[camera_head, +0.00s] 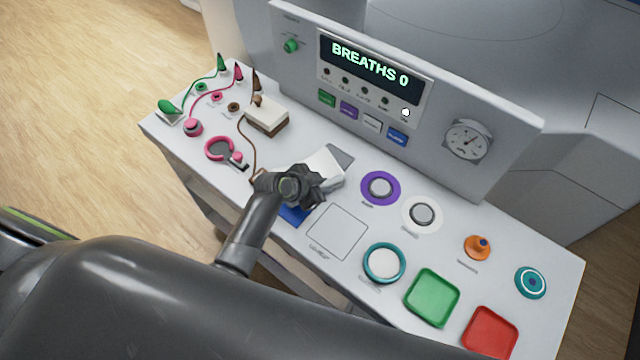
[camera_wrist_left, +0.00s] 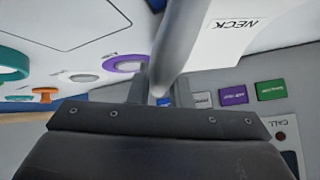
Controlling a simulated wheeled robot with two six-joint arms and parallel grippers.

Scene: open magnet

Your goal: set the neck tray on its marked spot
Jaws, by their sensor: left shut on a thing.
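The neck tray is the white piece (camera_wrist_left: 235,38) marked NECK in the left wrist view; a grey bar stands against it. In the head view a white part of it (camera_head: 326,163) shows just beyond my left gripper. My left gripper (camera_head: 305,186) is shut on the tray, at the grey bar, as the left wrist view (camera_wrist_left: 160,92) suggests. The gripper hides much of the tray; I cannot tell its height above the counter. A square outline (camera_head: 337,232) with small print lies bare on the counter, just nearer and right of the gripper. My right gripper is not in view.
A blue patch (camera_head: 294,214) shows under the gripper. Right of the outline are a purple ring (camera_head: 369,198), a teal ring (camera_head: 369,275), a green tray (camera_head: 432,297) and a red tray (camera_head: 490,332). A white-topped block (camera_head: 266,113) and coloured cables lie left. The console panel (camera_head: 500,140) rises behind.

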